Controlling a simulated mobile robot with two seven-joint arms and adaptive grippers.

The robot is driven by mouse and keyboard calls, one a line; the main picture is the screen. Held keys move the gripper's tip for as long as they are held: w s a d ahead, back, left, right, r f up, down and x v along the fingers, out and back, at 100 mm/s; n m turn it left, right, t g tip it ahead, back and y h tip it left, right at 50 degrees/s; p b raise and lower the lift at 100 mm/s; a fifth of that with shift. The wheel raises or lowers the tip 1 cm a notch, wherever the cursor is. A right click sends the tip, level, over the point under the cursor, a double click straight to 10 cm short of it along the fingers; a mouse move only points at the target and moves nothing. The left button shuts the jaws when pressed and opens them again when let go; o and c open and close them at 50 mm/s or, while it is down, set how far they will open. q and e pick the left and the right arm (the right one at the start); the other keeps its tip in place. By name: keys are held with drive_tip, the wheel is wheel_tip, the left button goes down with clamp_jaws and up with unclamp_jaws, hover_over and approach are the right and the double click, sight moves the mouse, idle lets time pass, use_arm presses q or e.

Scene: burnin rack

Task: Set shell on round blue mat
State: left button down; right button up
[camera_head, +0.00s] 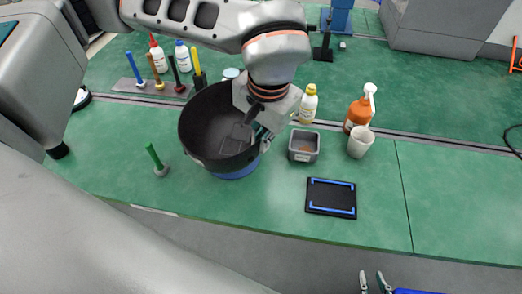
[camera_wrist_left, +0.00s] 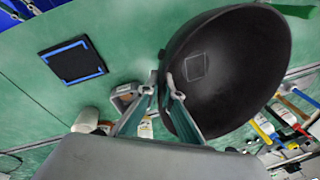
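The shell (camera_head: 208,120), a large dark bowl, is over the round blue mat (camera_head: 236,174), whose front edge shows beneath it. Its opening faces up. I cannot tell whether it touches the mat. The shell (camera_wrist_left: 235,65) fills the right of the left wrist view, with a pale square outline inside. My left gripper (camera_head: 258,137) is at the shell's right rim; in the left wrist view its fingers (camera_wrist_left: 163,85) stand close together, one on each side of the rim. My right gripper (camera_head: 373,282) is at the bottom edge, fingers apart, empty.
A small grey bin (camera_head: 304,146), a white cup (camera_head: 360,142), an orange spray bottle (camera_head: 358,113) and a yellow-capped bottle (camera_head: 308,104) stand to the right. A black tray (camera_head: 331,198) lies in front. A green-handled tool (camera_head: 155,158) stands left of the shell.

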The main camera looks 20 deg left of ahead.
use_arm(q)
wheel_tip(320, 180, down, 4)
drive_tip(key=shift+r, duration=0.15)
drive_tip(key=c, duration=2.2)
unclamp_jaws()
drive_tip(key=shift+c, duration=0.2)
wheel_tip(320, 180, up, 12)
drive_tip(key=s+d, duration=0.1)
drive_tip(key=shift+s+d+p, duration=0.3)
drive_tip(key=shift+s+d, duration=0.05)
drive_tip(key=shift+s, duration=0.05)
